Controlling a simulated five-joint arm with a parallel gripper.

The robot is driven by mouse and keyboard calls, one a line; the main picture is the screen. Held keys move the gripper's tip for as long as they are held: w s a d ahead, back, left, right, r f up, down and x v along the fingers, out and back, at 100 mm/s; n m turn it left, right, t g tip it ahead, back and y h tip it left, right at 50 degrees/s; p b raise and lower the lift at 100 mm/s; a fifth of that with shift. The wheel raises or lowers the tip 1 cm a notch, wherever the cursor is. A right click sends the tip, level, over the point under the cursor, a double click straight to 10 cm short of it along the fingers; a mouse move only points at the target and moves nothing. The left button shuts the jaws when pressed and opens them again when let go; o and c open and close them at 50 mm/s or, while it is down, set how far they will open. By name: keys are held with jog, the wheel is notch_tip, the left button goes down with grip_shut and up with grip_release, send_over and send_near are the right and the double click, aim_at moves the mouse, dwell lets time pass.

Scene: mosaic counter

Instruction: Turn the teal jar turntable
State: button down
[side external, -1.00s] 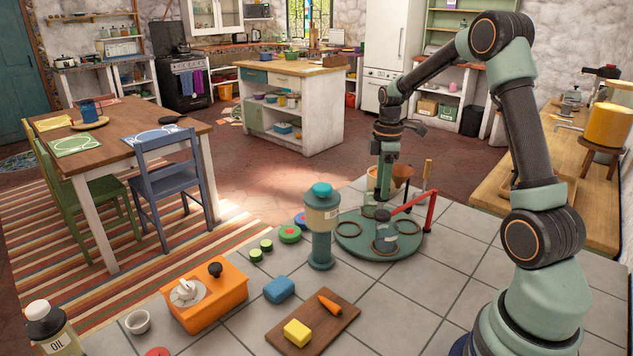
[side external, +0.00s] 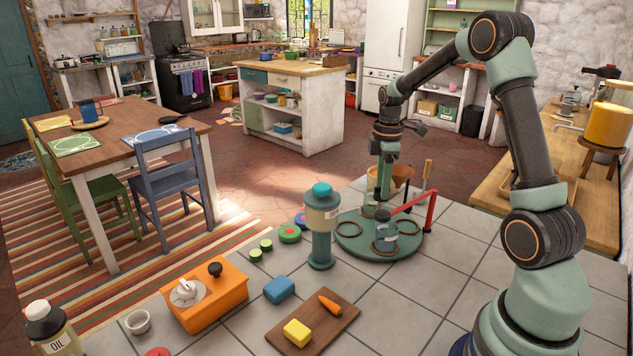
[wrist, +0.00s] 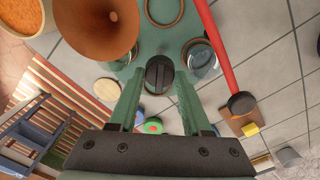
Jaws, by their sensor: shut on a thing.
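The teal turntable (side external: 350,245) is a round disc lying on the tiled counter, with several dark rings on its top. In the wrist view its green surface (wrist: 138,55) shows beyond my fingers. My gripper (wrist: 159,80) points down over its middle and is shut on the dark knob (wrist: 159,70) there. A clear glass jar (wrist: 201,57) stands on the disc to the right of the knob in the wrist view.
A red bar (side external: 430,208) reaches over the turntable, beside my gripper. A brown funnel (wrist: 96,25) stands close on the other side. A teal-capped dispenser (side external: 321,225) is left of the disc. An orange box (side external: 215,300) and a cutting board (side external: 330,322) lie nearer. Tiles at right are clear.

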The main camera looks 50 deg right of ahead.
jog(key=shift+n, duration=2.2)
jog(key=shift+r+n, duration=0.1)
jog(key=shift+n, duration=2.2)
jog(key=shift+c, duration=1.7)
grip_release()
notch_tip(320, 180, up, 12)
